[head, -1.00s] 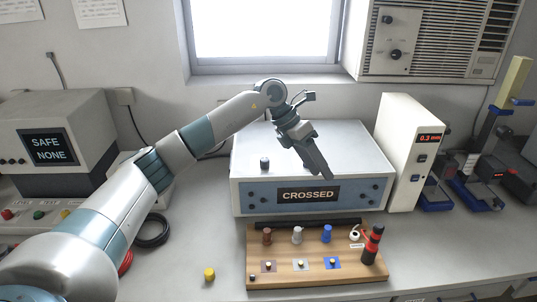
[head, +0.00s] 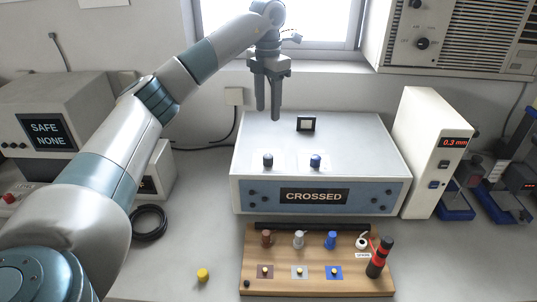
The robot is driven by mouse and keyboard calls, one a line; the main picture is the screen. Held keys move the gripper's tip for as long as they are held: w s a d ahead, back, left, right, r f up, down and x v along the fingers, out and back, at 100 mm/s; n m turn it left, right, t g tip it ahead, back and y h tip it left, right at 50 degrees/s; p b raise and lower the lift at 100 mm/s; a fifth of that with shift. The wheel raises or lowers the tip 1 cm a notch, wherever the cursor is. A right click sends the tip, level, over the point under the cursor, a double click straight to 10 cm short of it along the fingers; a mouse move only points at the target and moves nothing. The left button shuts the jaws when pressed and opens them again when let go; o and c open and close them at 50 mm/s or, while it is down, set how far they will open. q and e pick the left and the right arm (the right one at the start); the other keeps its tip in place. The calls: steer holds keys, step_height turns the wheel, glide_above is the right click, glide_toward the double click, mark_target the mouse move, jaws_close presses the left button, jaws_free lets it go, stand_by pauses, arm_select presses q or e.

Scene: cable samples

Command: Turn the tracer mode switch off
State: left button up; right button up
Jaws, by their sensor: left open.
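A grey box (head: 240,186) with a blue front stands on the bench, and its display reads CROSSED. On its top are a small dark square fitting (head: 306,124), perhaps a switch, and two dark knobs, one on the left (head: 267,161) and a bluish one on the right (head: 315,161). No label names the tracer mode switch, and I cannot tell the fitting's setting. My left gripper (head: 268,114) points down above the back left part of the box top, left of the fitting. It is open and empty, its fingers a little apart. My right gripper is out of view.
A wooden board (head: 315,287) with coloured pegs and a red-black tool (head: 379,257) lies in front of the box. A white meter (head: 426,150) reading 0.3 mm stands at its right. A SAFE NONE unit (head: 47,132) and a black cable coil (head: 150,223) are left.

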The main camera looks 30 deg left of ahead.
mark_target(268, 156)
arm_select(q)
step_height(268, 156, down, 16)
steer(key=p, duration=0.5)
steer(key=shift+f, duration=0.7)
steer(key=c, duration=1.1)
